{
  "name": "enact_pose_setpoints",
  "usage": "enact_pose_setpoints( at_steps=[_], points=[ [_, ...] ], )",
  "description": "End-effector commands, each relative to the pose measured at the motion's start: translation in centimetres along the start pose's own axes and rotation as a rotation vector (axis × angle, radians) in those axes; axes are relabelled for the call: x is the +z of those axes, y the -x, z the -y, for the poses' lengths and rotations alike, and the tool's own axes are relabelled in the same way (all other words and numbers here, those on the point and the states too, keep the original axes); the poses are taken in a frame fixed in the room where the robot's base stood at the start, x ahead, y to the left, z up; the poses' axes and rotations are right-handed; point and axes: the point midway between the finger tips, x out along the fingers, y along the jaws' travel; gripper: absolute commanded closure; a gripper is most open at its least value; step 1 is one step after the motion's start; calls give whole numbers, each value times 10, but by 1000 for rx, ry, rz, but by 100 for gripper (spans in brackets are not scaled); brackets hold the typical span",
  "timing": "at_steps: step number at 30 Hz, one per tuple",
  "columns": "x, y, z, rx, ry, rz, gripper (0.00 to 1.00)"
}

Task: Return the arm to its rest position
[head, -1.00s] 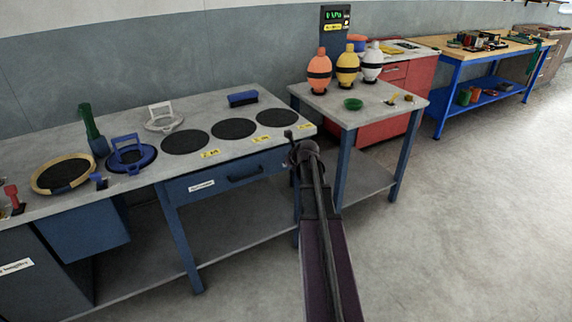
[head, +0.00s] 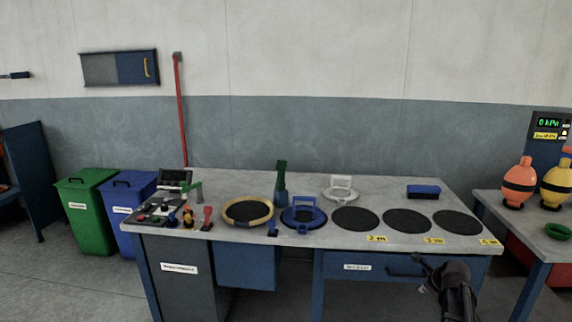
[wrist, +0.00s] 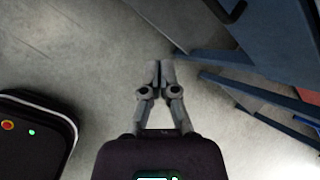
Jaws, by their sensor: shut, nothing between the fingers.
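My gripper (wrist: 160,72) is shut and empty in the wrist view, its two fingertips together above the bare grey floor. In the head view part of my arm (head: 452,285) shows at the lower right, in front of the workbench (head: 300,184) and its drawer. The gripper's fingers cannot be made out clearly there. In the wrist view blue bench framework (wrist: 245,65) lies to the right of the fingers, apart from them.
On the workbench are several black discs (head: 355,218), a blue handled ring (head: 303,217), a tan ring (head: 247,212) and a blue brush (head: 423,191). A side table (head: 552,258) holds orange and yellow floats. Green (head: 90,215) and blue bins stand left. Open floor lies front left.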

Motion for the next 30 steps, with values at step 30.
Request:
enact_pose_setpoints(
  at_steps=[30],
  points=[
    [47,32,-249,532,1797,42,100]
  ],
)
